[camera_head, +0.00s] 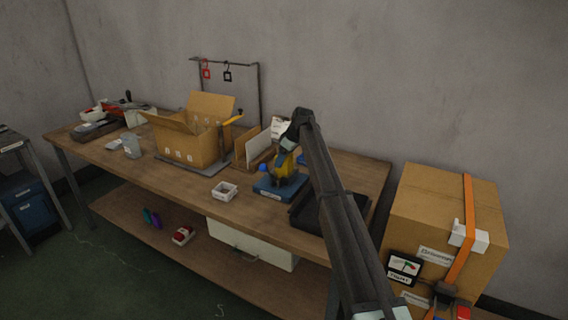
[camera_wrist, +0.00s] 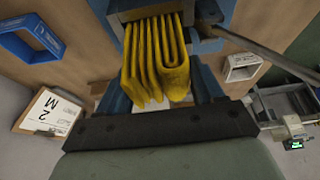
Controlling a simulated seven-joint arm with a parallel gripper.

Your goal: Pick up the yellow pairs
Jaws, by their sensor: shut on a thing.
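My gripper (camera_head: 288,150) is above the blue tray (camera_head: 268,188) on the bench, pointing down. In the wrist view my gripper (camera_wrist: 162,88) has one finger on each side of a folded yellow sock bundle (camera_wrist: 154,55), several layers thick, and is shut on it. The yellow bundle also shows under the arm in the head view (camera_head: 284,166). Whether the bundle still touches the tray is unclear. My arm hides part of the bench behind it.
An open cardboard box (camera_head: 190,143) stands left of the tray. A small white bin (camera_head: 224,191) sits in front. A black tray (camera_head: 310,216) lies to the right under my arm. A hook rack (camera_head: 259,92) rises behind. A large strapped carton (camera_head: 425,215) is at far right.

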